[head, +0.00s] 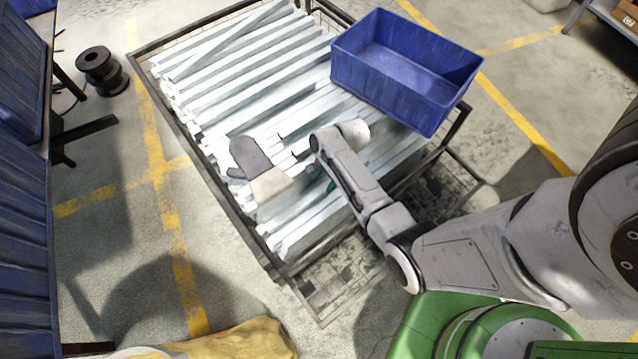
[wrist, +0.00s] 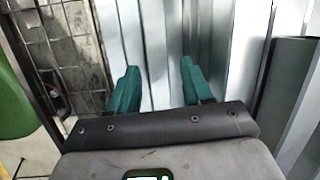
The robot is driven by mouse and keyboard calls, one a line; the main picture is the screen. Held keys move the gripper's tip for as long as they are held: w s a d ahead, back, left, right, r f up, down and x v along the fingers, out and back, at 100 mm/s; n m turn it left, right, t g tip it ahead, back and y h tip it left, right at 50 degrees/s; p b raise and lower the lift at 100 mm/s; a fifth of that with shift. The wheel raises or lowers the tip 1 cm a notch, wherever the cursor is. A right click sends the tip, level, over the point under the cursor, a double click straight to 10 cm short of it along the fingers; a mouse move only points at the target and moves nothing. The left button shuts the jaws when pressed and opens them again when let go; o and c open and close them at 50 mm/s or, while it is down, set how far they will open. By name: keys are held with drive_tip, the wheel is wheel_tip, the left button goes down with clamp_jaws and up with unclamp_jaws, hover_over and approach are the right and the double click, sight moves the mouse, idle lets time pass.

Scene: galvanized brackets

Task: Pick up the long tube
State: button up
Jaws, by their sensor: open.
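Several long, pale galvanized metal lengths (head: 245,75) lie side by side on a dark-framed cart in the head view. I cannot tell which single one is the long tube. My gripper (wrist: 158,80) is open, with two green fingers pointing at the metal lengths (wrist: 155,40) in the wrist view. Pale metal shows between the fingers, but nothing is gripped. I cannot tell whether the fingers touch it. In the head view my arm hides most of the gripper; a bit of green finger shows over the near part of the stack.
An empty blue bin (head: 405,75) sits on the cart's far right corner. A grey and cream glove (head: 262,170) lies on the metal left of my gripper. The cart's dark frame (head: 200,165) edges the stack. A black spool (head: 101,70) stands on the floor at left.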

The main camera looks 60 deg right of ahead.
sight(320, 190)
drive_tip(key=b+x, duration=0.1)
drive_tip(key=x, duration=0.4)
drive_tip(key=shift+s+a+f, duration=0.1)
drive_tip(key=shift+a, duration=0.15)
clamp_jaws()
idle(0.4)
